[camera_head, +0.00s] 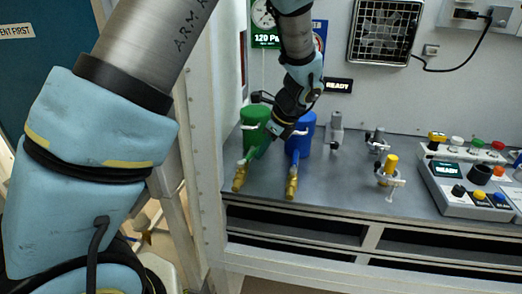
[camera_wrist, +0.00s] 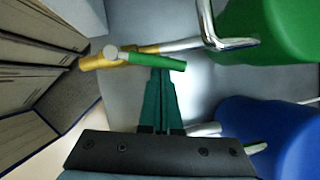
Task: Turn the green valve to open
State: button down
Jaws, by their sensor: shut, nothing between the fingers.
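The green valve is a brass body (camera_wrist: 95,62) with a green lever handle (camera_wrist: 155,62), at the end of a silver pipe from the green tank (camera_head: 255,122). In the wrist view the lever points right from its round pivot, at a slight angle to the pipe. My gripper (camera_wrist: 161,72) is shut and empty. Its fingertips are right by the lever's free end and overlap its lower edge; I cannot tell whether they touch. In the head view the brass valve (camera_head: 240,178) is at the bench's front left, and my gripper partly hides the tank.
A blue tank (camera_head: 302,132) with its own brass valve (camera_head: 291,184) stands close on the right. A yellow-topped fixture (camera_head: 390,168) and a control box (camera_head: 465,185) are farther right. A white frame post (camera_head: 205,150) stands at the left. Bare bench (camera_head: 340,180) lies between.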

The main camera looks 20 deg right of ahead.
jog(key=shift+w+a+n+g+y+p, duration=0.3)
jog(key=shift+w+n, duration=0.2)
jog(key=shift+n, duration=0.35)
jog(key=shift+w+a+n+g+y+p, duration=0.1)
jog(key=shift+w+n+g+y+p, duration=0.25)
jog(key=shift+n, duration=0.5)
jog(key=shift+w, duration=0.1)
jog(key=shift+s+d, duration=0.2)
jog(key=shift+d, duration=0.05)
jog(key=d, duration=0.1)
jog(key=s+d, duration=0.2)
jog(key=d, duration=0.1)
jog(key=shift+r, duration=0.1)
jog(key=b+v, duration=0.2)
jog(key=v, duration=0.6)
jog(key=shift+s+a+r+b, duration=0.25)
jog(key=shift+a+r+b, duration=0.05)
jog(key=shift+r, duration=0.1)
